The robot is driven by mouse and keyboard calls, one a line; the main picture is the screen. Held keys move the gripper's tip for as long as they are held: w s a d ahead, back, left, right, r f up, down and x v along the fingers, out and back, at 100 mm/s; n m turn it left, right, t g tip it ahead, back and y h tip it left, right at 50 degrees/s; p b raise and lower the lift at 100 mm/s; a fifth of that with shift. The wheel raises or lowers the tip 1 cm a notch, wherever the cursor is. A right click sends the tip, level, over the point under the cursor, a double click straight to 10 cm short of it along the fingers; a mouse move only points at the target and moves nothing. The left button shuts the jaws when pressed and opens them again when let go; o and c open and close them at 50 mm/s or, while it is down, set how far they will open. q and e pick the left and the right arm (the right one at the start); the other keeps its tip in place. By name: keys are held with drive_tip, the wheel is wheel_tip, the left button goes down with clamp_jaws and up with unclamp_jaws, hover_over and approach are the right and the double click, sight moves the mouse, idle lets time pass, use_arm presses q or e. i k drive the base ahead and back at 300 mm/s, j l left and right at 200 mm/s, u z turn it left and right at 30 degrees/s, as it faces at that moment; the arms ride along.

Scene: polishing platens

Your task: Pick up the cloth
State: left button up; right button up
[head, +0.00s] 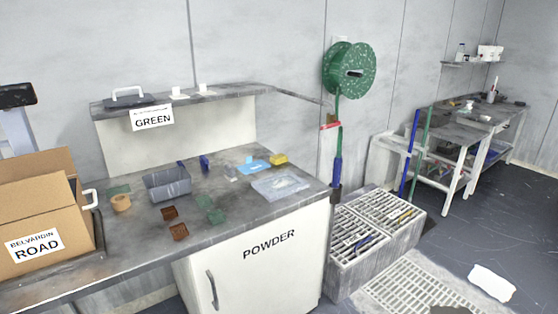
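A flat light-blue piece (254,166) that looks like a folded cloth lies on the grey worktop, left of a yellow block. A white crumpled sheet (492,282) lies on the dark floor at the lower right; I cannot tell whether it is cloth or paper. Neither of my grippers shows in the head view.
The grey worktop (125,247) holds a grey bin (168,183), a shallow tray (280,186), a yellow block (278,159) and small brown and green pieces. A cardboard box (38,222) stands at left. Slatted crates (352,250) and a floor grate (405,285) lie right of the cabinet.

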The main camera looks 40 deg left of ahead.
sight(278, 159)
drive_tip(key=u, duration=0.4)
drive_tip(key=i+l+u, duration=0.4)
drive_tip(key=i, duration=0.2)
drive_tip(key=i+l+u, duration=0.45)
drive_tip(key=i, duration=0.1)
